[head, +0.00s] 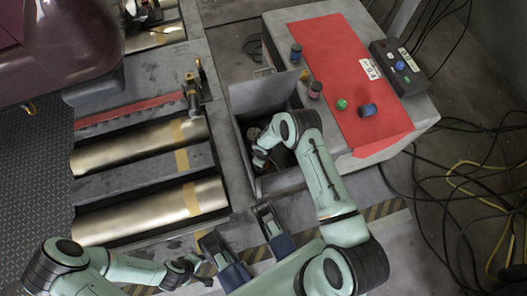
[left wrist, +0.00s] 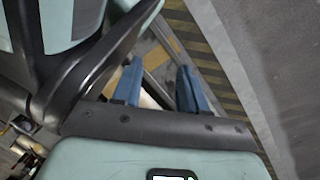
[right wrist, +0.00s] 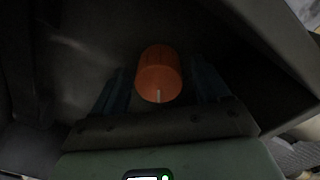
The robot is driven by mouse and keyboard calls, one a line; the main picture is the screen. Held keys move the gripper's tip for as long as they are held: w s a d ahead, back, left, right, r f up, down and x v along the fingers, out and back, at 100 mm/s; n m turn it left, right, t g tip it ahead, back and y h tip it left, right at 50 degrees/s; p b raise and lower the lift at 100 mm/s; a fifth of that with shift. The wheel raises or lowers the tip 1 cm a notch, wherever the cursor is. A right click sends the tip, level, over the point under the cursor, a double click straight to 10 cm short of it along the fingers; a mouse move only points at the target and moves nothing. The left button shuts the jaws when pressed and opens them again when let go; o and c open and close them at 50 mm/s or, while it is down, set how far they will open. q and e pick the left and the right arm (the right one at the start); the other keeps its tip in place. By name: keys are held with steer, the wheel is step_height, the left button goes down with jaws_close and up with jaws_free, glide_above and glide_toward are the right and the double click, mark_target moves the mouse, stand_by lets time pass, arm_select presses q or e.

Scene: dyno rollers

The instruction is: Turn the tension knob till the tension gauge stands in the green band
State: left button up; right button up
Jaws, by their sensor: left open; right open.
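An orange round knob (right wrist: 158,76) with a short white mark on its near edge shows in the right wrist view, inside a dark recess. My right gripper (right wrist: 161,86) is open with one blue finger on each side of the knob; I cannot tell whether they touch it. In the head view my right arm reaches down into an open grey compartment (head: 240,106), which hides the knob. My left gripper (head: 235,223) is open and empty above the striped floor edge; its blue fingers also show in the left wrist view (left wrist: 158,75). I cannot make out the tension gauge.
A grey cabinet with a red mat (head: 340,62) stands right of the compartment, with several small coloured cylinders on it. A black control box (head: 398,68) with a blue button sits on its far right. Metal rollers (head: 150,210) lie left; cables (head: 440,190) cover the right floor.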

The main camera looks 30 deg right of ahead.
arm_select(q)
steer(key=w+d+r+t+p, duration=0.1)
steer(key=w+r+t+p, duration=0.2)
steer(key=w+r, duration=0.4)
steer(key=shift+w+p, duration=0.45)
steer(key=shift+w, duration=0.15)
arm_select(e)
step_height(320, 180, up, 13)
steer(key=shift+a, duration=0.15)
arm_select(q)
steer(key=shift+d, duration=0.1)
arm_select(e)
steer(key=shift+s, duration=0.1)
